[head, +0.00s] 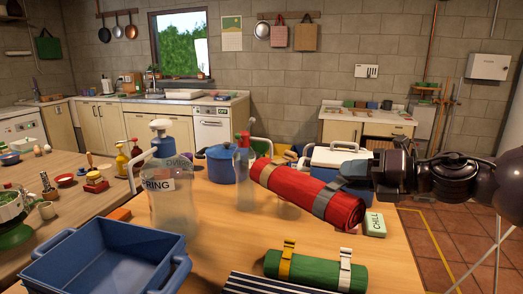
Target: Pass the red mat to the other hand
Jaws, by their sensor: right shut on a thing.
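The red mat (290,187) is rolled up with grey straps around it and shows in the middle of the head view, above the wooden table (225,225). My right gripper (362,171) comes in from the right and is shut on the mat near its right end. The mat lies at a slant, its right end nearer to me; whether it touches the table is hard to tell. The gripper's fingertips are partly hidden by the mat and the dark wrist. My left gripper is not in view.
A blue bin (95,262), a large clear pump bottle (168,195), a clear red-topped bottle (244,175) and a blue pot (220,165) stand left of the mat. Little table is free.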

